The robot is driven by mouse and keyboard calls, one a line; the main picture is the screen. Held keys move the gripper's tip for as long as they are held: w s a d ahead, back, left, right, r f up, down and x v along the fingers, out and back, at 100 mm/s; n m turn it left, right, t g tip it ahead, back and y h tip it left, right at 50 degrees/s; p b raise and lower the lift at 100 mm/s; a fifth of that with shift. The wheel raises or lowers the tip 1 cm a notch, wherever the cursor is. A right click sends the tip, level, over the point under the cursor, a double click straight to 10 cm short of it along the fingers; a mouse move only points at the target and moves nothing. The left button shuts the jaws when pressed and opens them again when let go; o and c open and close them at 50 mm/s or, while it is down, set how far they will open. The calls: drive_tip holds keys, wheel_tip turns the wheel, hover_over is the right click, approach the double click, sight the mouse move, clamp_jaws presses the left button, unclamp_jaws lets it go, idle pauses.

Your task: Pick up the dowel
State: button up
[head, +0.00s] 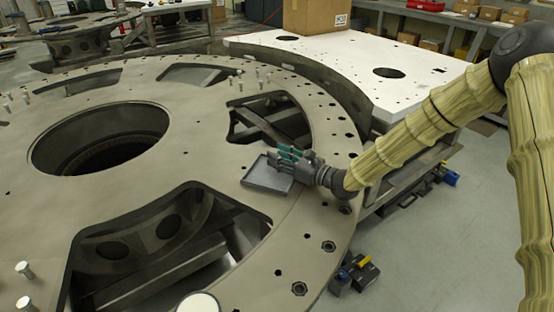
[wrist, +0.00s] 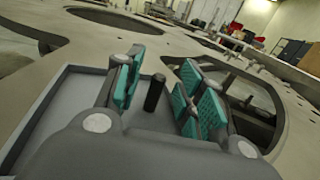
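The dowel (wrist: 154,93) is a short dark cylinder standing upright in the wrist view. It stands between the teal pads of my gripper (wrist: 162,84), with a gap visible on each side. My gripper is open. A shallow grey tray (wrist: 40,118) lies below and to the left of the fingers, and I cannot tell whether the dowel stands inside it. In the head view, my gripper (head: 288,156) is low over the right part of the turret plate, at the tray (head: 262,184). I cannot make out the dowel in the head view.
The large turret plate (head: 230,190) has wide cutouts and a round centre hole. Several upright pins (head: 250,80) stand on it. A white table (head: 350,68) with a cardboard box (head: 316,16) is behind. Power tools (head: 354,273) lie on the floor at right.

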drive_tip(key=shift+w+a, duration=0.4)
drive_tip(key=shift+a, duration=0.1)
clamp_jaws()
drive_tip(key=shift+r, duration=0.1)
